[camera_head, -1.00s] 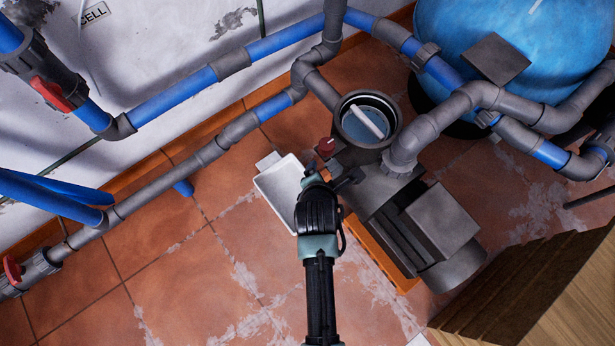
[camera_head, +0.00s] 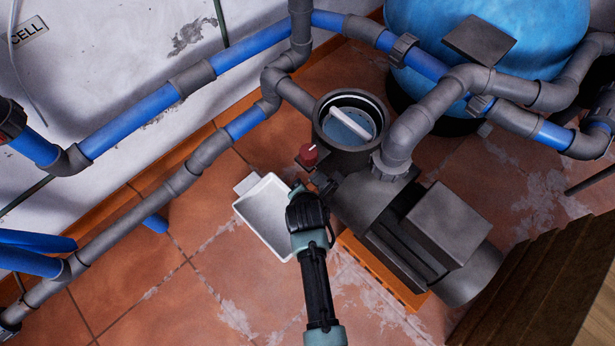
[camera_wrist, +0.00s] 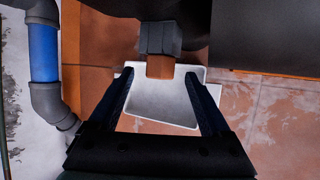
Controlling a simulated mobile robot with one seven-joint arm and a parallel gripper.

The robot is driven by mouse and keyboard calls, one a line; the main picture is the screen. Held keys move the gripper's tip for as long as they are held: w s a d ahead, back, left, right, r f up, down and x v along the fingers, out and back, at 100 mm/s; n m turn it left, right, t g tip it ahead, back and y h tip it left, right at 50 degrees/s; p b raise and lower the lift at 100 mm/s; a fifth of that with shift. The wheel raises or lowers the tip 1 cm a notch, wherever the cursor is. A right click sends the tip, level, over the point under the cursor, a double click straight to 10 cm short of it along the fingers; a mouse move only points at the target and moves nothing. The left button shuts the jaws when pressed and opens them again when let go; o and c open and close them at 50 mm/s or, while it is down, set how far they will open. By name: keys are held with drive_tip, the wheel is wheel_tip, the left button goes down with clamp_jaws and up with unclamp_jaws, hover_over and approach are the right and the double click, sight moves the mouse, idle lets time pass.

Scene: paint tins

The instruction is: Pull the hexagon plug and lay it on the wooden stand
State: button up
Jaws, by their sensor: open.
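The plug (camera_wrist: 160,67) appears in the wrist view as an orange-brown block on the end of a dark grey fitting (camera_wrist: 160,38) under the pump body. Its hexagon shape is not clear from here. My gripper (camera_wrist: 158,76) is open, one finger to each side of the plug and apart from it. In the head view my gripper (camera_head: 322,186) is beside the pump's lower front, and I cannot make out the plug there. A brown slatted wooden piece, seemingly the wooden stand (camera_head: 530,265), is at the lower right of the head view, partly cut off.
A white tray (camera_head: 247,211) lies on the tiled floor below my gripper. Blue and grey pipes (camera_head: 130,122) run along the wall.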

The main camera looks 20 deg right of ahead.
drive_tip(key=shift+w+d+f, duration=0.15)
drive_tip(key=shift+w+f, duration=0.15)
drive_tip(key=shift+f, duration=0.1)
clamp_jaws()
idle(0.6)
